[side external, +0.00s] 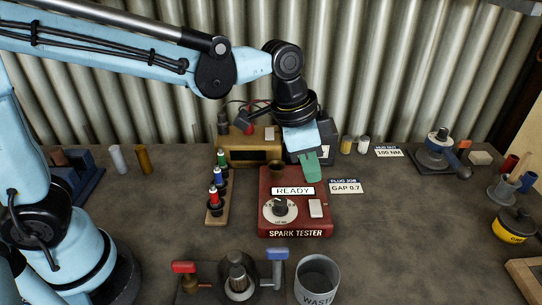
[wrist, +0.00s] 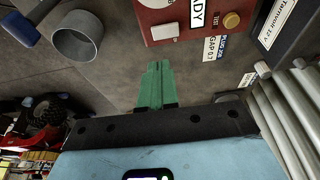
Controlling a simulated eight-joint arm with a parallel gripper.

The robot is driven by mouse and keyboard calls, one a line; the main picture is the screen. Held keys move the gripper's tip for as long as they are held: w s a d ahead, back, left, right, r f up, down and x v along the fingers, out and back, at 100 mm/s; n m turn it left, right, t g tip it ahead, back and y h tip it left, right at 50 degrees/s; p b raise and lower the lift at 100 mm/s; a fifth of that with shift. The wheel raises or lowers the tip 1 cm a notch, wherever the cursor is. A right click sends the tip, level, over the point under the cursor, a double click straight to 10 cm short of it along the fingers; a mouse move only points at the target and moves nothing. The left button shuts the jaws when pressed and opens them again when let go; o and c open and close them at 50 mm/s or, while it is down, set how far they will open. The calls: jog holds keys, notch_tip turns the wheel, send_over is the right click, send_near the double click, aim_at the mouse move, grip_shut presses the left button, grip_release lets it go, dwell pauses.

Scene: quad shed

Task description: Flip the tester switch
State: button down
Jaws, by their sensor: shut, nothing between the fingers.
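The red spark tester (side external: 297,228) sits on the bench with a READY plate (side external: 293,190) on top. It has a round dial (side external: 279,208) at its front left and a white rectangular switch (side external: 316,208) at its front right. My gripper (side external: 314,172) has green fingers, shut and empty, above the tester's back right edge, behind the switch. In the wrist view the fingers (wrist: 156,68) point toward the tester (wrist: 190,30), apart from the white switch (wrist: 158,32). A brass round knob (wrist: 232,20) shows there too.
A spark plug rack (side external: 217,206) stands left of the tester. A waste cup (side external: 317,279) and a fixture with red and blue handles (side external: 238,274) stand in front. A gap label (side external: 346,186) lies at the right.

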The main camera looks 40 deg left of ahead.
aim_at(317, 206)
jog(key=x, duration=0.7)
jog(key=shift+s+a+f, duration=0.15)
jog(key=shift+s+f, duration=0.05)
jog(key=shift+f, duration=0.65)
jog(key=shift+f, duration=0.2)
jog(key=shift+w+a+r, duration=0.25)
jog(key=shift+w+a, duration=0.3)
jog(key=shift+r, duration=0.15)
